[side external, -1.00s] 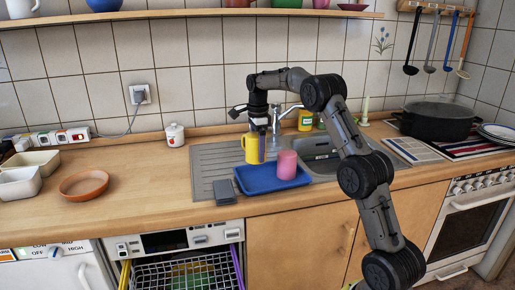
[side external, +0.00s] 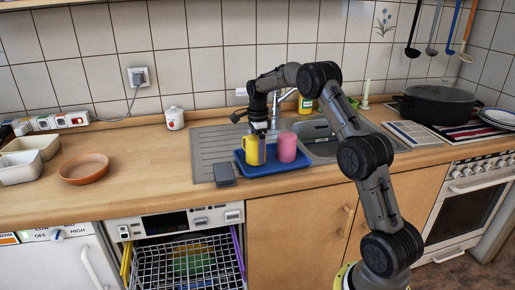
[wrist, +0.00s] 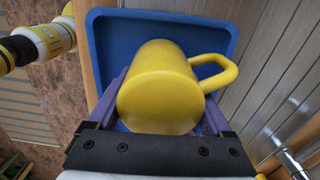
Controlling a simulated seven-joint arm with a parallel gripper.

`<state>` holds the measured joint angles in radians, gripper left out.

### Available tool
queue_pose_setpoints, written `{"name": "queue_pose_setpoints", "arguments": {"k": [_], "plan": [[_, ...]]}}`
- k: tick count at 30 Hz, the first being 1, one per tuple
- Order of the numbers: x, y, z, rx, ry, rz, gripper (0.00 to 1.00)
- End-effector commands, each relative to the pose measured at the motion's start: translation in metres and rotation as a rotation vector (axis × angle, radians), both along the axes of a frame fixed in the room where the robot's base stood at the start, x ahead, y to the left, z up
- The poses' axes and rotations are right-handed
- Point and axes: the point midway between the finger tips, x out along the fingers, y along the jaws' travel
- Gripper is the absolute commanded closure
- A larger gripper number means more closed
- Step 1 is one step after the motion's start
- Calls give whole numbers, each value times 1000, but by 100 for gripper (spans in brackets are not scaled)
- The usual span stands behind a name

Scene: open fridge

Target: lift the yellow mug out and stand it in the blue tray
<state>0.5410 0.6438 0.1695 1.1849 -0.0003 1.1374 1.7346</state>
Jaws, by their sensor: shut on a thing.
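The yellow mug (side external: 252,154) is in my gripper (side external: 258,133), over the left part of the blue tray (side external: 270,172). In the wrist view the mug (wrist: 160,88) sits between the two fingers of my gripper (wrist: 162,105), its handle pointing right. A smooth, closed yellow end of the mug faces that camera. The blue tray (wrist: 105,35) shows behind it. I cannot tell whether the mug's lower end touches the tray floor. A pink cup (side external: 287,147) stands in the tray, close to the right of the mug.
A dark grey block (side external: 224,174) lies left of the tray. The sink and tap (side external: 276,105) are behind it. An open dishwasher with a wire rack (side external: 190,262) is below the counter. A brown dish (side external: 84,168) is far left; the counter between is clear.

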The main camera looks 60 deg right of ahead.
Motion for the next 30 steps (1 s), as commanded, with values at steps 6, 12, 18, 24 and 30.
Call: {"name": "queue_pose_setpoints", "arguments": {"k": [6,12,18,24,30], "plan": [[0,0,1,-1,-2,0,88],[0,0,1,-1,-2,0,88],[0,0,-1,-1,-2,0,88],[0,0,-3,-1,-2,0,88],[0,0,-5,-1,-2,0,88]]}}
